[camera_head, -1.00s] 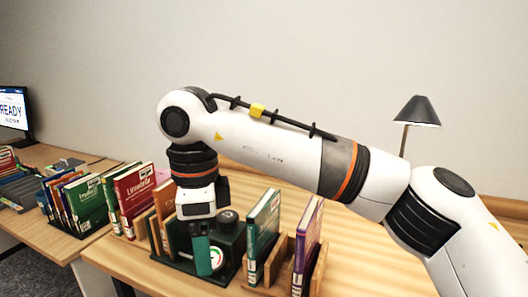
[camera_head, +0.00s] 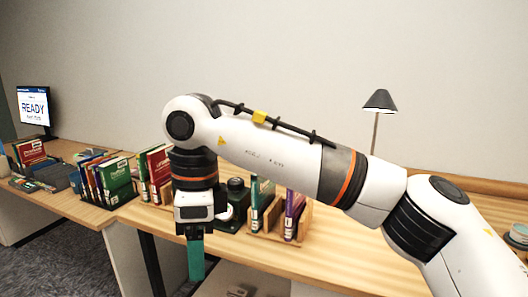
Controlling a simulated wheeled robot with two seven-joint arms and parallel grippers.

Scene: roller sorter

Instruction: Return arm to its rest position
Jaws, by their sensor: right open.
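My right arm comes in from the right and reaches across the view above the wooden desk (camera_head: 345,262). Its right gripper (camera_head: 196,258) points down in front of the desk's front edge, with green fingers and nothing seen between them. It is apart from the books. The left gripper does not show.
Behind the gripper stand racks with a green book (camera_head: 262,196), a purple book (camera_head: 293,210), red books (camera_head: 158,165) and more green books (camera_head: 115,178). A lamp (camera_head: 380,103) stands at the back, a monitor (camera_head: 33,106) at the left. The desk's right part is mostly bare.

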